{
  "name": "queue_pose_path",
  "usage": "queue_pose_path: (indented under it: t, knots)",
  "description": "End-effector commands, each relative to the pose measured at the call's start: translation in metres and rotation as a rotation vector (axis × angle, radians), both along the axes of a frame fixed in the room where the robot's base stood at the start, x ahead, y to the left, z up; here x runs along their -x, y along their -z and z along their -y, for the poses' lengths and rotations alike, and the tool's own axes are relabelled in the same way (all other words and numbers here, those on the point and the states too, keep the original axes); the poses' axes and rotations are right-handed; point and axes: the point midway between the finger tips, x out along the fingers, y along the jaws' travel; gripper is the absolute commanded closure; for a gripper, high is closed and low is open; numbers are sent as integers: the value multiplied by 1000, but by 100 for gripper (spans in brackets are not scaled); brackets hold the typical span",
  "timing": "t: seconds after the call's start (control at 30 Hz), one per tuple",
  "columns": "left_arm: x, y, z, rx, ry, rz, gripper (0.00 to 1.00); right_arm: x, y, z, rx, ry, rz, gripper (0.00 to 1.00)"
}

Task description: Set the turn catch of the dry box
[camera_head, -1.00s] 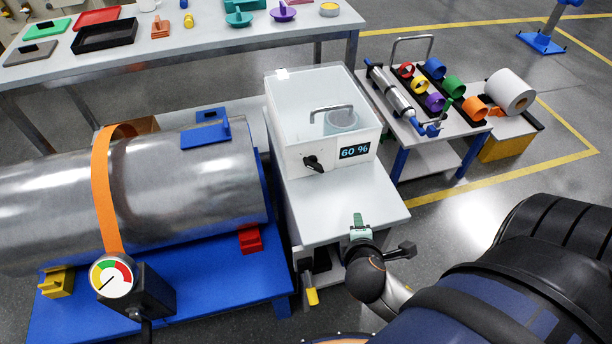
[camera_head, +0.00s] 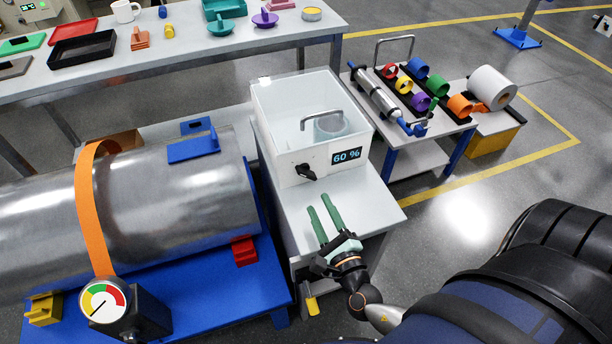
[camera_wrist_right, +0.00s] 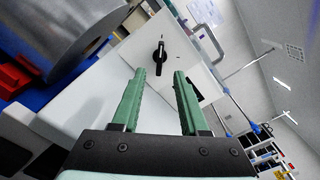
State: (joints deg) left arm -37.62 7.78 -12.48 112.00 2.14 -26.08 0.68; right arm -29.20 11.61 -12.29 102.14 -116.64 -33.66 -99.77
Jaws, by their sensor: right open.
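The dry box (camera_head: 285,115) is a clear-lidded box with a white front, standing on a small grey-white table. Its black turn catch (camera_head: 305,172) is on the front face, left of a display reading 60 %. In the right wrist view the catch (camera_wrist_right: 160,57) shows ahead, just above and between the fingertips. My right gripper (camera_head: 321,203) is open and empty, with green fingers pointing at the box front from a short distance. The gripper also shows in the right wrist view (camera_wrist_right: 160,75), its fingers apart. My left gripper is not in view.
The table top (camera_head: 370,205) before the box is clear. A large metal cylinder (camera_head: 160,205) on a blue stand is at the left. A cart (camera_head: 425,130) with coloured rings stands at the right. A long table (camera_head: 200,50) with trays is behind.

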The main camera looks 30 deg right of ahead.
Motion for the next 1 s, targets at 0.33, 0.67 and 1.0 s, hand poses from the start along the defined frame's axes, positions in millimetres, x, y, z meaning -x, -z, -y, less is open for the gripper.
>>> queue_pose_path:
  t: [0.33,0.67,1.0]
  knots:
    - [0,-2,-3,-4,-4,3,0,-69,-1,17,-5,4,5,56]
    - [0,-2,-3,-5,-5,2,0,-97,-1,24,-6,2,2,56]
    - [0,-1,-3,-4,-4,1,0,-97,0,24,-6,2,2,64]
